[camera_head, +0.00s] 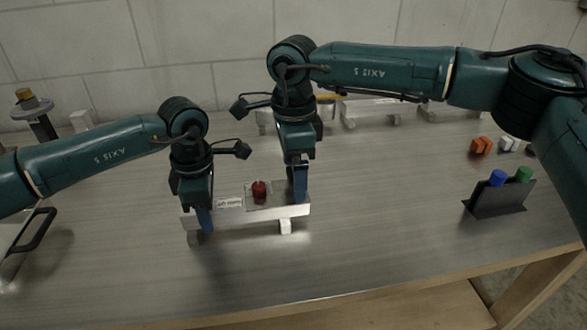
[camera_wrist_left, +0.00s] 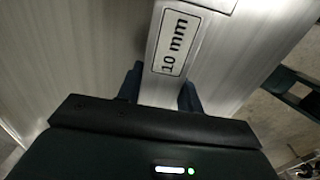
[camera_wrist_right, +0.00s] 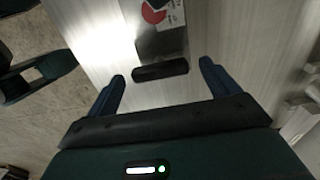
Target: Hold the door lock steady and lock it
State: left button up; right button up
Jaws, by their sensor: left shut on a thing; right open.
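The door lock is a pale metal bar (camera_head: 250,213) on short feet, standing on the table in the head view, with a red knob (camera_head: 259,191) on a plate and a white label on it. My left gripper (camera_head: 203,219) is shut on the bar's left end. In the left wrist view the bar with a "10 mm" label (camera_wrist_left: 174,44) runs between its fingers. My right gripper (camera_head: 299,187) is open at the bar's right end. In the right wrist view a dark block (camera_wrist_right: 160,70) lies between its spread fingers, apart from both; the red knob (camera_wrist_right: 152,12) is partly cut off.
More metal bars (camera_head: 370,108) stand at the back. The table in front of the lock is clear.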

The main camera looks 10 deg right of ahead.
jog(key=shift+f, duration=0.3)
jog(key=shift+c, duration=0.6)
jog(key=c, duration=0.9)
